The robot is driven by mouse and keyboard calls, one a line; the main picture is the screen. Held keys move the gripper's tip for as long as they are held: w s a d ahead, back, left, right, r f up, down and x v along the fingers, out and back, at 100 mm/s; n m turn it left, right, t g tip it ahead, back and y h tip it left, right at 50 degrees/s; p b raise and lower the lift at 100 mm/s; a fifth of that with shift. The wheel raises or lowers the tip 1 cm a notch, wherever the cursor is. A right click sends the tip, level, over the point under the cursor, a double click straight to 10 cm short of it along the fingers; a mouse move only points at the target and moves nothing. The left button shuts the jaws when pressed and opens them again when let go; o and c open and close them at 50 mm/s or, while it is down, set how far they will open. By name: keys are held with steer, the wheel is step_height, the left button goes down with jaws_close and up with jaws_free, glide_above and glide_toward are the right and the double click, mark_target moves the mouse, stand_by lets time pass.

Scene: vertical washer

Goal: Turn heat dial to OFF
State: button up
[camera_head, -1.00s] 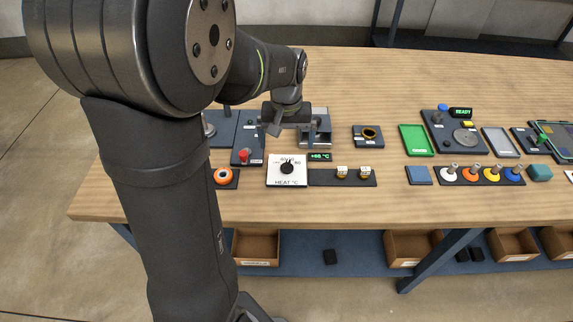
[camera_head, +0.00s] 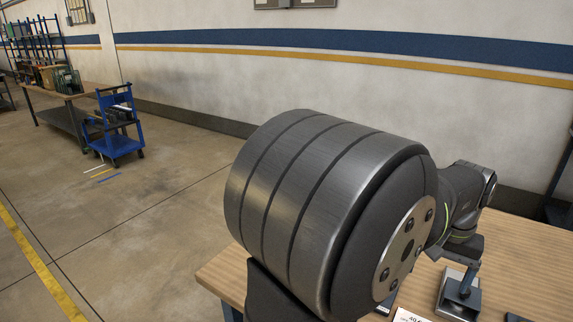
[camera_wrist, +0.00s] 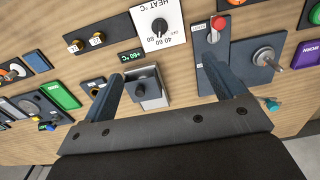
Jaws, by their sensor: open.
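The heat dial (camera_wrist: 159,26) is a round black knob on a white panel (camera_wrist: 174,41) marked HEAT °C with 40, 60 and 80. It appears upside down near the top of the wrist view. Its exact pointer direction is too small to tell. A small display (camera_wrist: 131,56) beside the panel reads +60 °C in green. My gripper (camera_wrist: 163,68) is open and empty, its two fingers spread wide; the dial lies beyond the fingertips, apart from them. In the head view only a corner of the white panel (camera_head: 408,316) shows at the bottom edge.
A metal fixture with a dark knob (camera_wrist: 146,88) shows between my fingers. Two brass-coloured knobs (camera_wrist: 86,42) sit left of the panel. A blue cart (camera_head: 118,130) stands far off.

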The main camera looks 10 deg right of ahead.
steer(key=m, duration=0.2)
steer(key=shift+w+d+f+m, duration=0.15)
steer(key=shift+d+m, duration=0.25)
steer(key=c, duration=1.1)
steer(key=shift+m, duration=0.3)
step_height(320, 180, down, 18)
steer(key=shift+d+r, duration=0.1)
steer(key=shift+r, duration=0.15)
jaws_close()
